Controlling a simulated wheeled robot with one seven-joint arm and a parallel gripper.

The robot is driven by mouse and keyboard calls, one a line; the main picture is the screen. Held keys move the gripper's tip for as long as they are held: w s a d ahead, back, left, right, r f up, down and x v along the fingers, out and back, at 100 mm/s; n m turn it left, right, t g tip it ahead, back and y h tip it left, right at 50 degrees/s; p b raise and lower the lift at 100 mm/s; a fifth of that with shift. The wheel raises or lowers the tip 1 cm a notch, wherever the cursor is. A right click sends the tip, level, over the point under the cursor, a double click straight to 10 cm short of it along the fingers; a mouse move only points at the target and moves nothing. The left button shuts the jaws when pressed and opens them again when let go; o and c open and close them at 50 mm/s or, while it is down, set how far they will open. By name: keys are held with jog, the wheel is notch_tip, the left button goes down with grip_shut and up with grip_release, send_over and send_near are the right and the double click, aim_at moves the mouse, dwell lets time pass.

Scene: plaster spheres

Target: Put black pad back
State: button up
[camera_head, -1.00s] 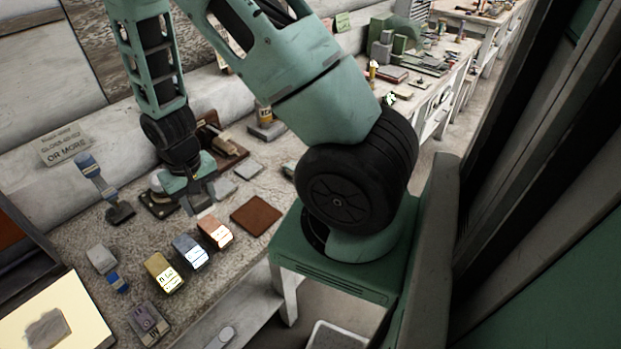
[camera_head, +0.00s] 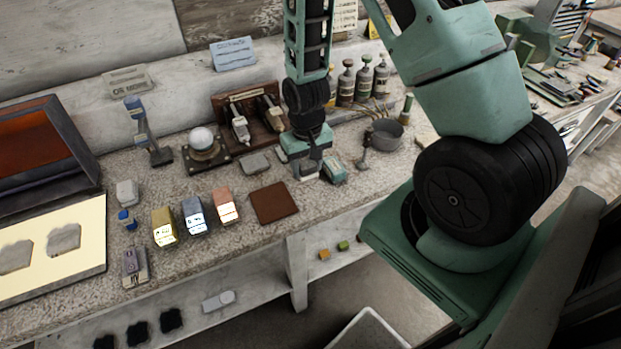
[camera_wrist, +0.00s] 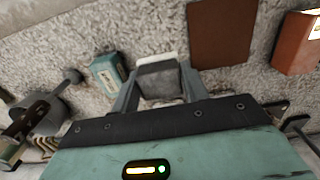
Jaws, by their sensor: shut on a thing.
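My gripper (camera_head: 306,172) is over the bench, just right of a brown square mat (camera_head: 273,202). In the wrist view, its two fingers (camera_wrist: 160,92) are shut on a dark grey block (camera_wrist: 159,78). A pale strip shows at the block's far edge. I cannot tell for sure whether this block is the black pad. In the head view the held block is mostly hidden by the gripper. Several black pad-like shapes (camera_head: 138,335) lie on the lower shelf at the bottom left, partly cut off by the frame.
A teal box (camera_head: 334,170) stands close right of my gripper, with a grey pot (camera_head: 384,135) beyond it. Two grey pads (camera_head: 255,162) lie behind the mat. Gold, blue-grey and copper blocks (camera_head: 226,207) stand left of it. A white sphere on a stand (camera_head: 201,138) is behind.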

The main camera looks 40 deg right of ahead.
aim_at(307, 189)
jog(key=shift+f+p, duration=0.5)
jog(key=shift+f, duration=2.3)
jog(key=shift+f, duration=0.1)
jog(key=o, duration=0.9)
